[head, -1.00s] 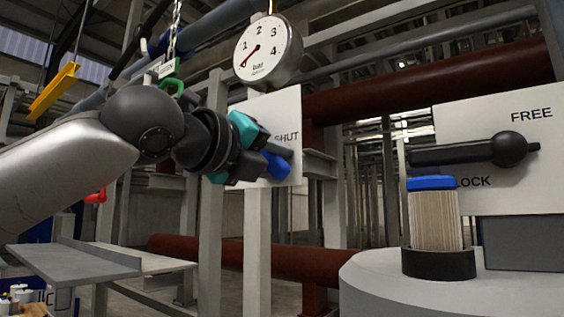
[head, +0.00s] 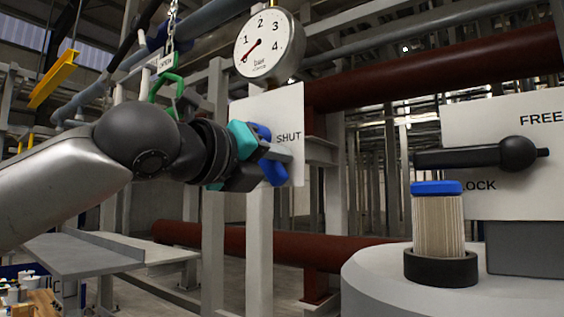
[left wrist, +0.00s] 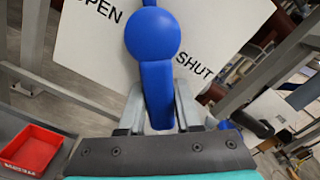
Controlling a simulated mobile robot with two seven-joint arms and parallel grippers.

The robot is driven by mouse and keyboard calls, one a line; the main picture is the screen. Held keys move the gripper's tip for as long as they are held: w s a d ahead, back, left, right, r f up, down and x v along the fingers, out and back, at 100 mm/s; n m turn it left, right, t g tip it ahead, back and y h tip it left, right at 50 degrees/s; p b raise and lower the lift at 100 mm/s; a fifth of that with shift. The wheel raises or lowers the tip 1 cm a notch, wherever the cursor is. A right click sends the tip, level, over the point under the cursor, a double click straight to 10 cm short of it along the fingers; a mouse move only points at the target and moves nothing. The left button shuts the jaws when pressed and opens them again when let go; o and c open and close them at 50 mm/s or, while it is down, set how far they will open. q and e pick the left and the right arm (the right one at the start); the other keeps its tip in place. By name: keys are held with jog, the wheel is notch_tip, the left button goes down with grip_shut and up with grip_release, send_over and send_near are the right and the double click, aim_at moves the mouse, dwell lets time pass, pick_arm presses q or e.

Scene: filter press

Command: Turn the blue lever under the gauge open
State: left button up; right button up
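The blue lever (head: 273,172) is on a white plate (head: 284,112) under the round gauge (head: 268,48). In the left wrist view the lever (left wrist: 157,92) runs from its round hub down between my finger tips. It points down and to the right on the plate, towards the side marked SHUT. My left gripper (head: 268,153) is at the lever in the head view. In the left wrist view its fingers (left wrist: 159,108) sit close against both sides of the bar and look shut on it. The gauge needle points low left, below 1. My right gripper is not in view.
A second plate (head: 505,204) marked FREE and LOCK carries a black lever (head: 460,157). A blue-topped pleated filter (head: 437,222) stands on a grey round base. A red tray (left wrist: 30,149) shows lower left.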

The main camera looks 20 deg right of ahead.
pick_arm(q)
jog(key=o, duration=0.4)
jog(key=shift+o, duration=0.2)
jog(key=shift+s+a, duration=0.35)
jog(key=shift+a, duration=0.15)
jog(key=b+v, duration=0.3)
jog(key=v, duration=1.1)
